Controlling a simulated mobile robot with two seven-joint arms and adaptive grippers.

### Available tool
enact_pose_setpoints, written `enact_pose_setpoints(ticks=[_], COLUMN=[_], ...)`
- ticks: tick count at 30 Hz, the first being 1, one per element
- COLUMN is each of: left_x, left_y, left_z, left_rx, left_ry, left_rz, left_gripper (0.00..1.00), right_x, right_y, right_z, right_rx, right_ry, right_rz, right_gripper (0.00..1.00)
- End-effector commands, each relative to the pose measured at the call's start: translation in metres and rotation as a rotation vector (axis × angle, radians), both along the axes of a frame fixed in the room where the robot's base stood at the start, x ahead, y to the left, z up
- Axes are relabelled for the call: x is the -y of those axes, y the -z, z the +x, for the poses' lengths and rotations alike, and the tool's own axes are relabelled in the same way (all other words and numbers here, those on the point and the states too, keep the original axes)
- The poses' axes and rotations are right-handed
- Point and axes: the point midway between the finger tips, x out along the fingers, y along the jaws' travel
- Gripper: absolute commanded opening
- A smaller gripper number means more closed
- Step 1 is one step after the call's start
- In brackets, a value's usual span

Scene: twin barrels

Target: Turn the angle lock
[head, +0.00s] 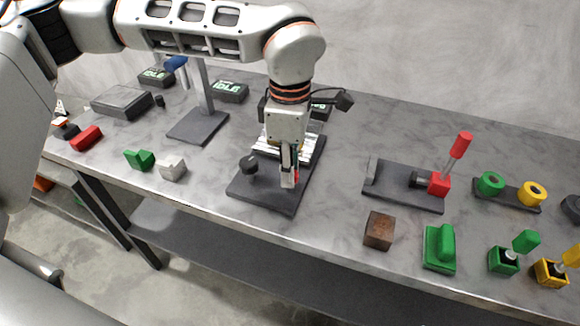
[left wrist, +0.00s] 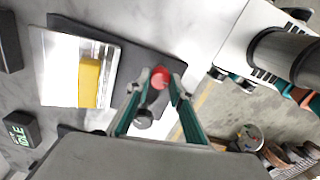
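A device on a dark base plate (head: 262,196) stands mid-table, and its plate also shows in the left wrist view (left wrist: 128,70). I take it for the angle lock, though no label shows. It carries a black knob (head: 249,163), a red round knob (left wrist: 160,77) and a silver block (left wrist: 60,70) with a yellow part (left wrist: 90,82). My left gripper (head: 290,181) points down over the plate, right of the black knob. In the left wrist view its fingers (left wrist: 161,84) stand apart on either side of the red knob; contact is unclear. My right gripper is not in view.
A red-handled lever on a dark plate (head: 400,188) stands to the right. A brown cube (head: 379,230) and a green block (head: 440,250) lie near the front edge. Green (head: 140,159) and white (head: 173,168) blocks lie left. A dark stand (head: 199,127) is behind left.

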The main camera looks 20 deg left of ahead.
Motion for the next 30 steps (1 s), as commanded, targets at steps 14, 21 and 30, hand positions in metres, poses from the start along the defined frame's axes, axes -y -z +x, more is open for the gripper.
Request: enact_pose_setpoints(ticks=[14, 21, 30], left_x=[0.0, 0.0, 0.001], left_y=[-0.001, -0.002, -0.001], left_z=[0.0, -0.001, -0.001], left_rx=[0.0, 0.0, 0.0], left_ry=[-0.077, -0.253, -0.536], left_rz=[0.0, 0.0, -0.001], left_gripper=[0.0, 0.0, 0.0], right_x=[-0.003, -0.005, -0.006], right_y=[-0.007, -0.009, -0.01], right_z=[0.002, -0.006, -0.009], right_rx=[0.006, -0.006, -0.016], right_ry=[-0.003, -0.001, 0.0], right_rz=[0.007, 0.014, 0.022], right_gripper=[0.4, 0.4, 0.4])
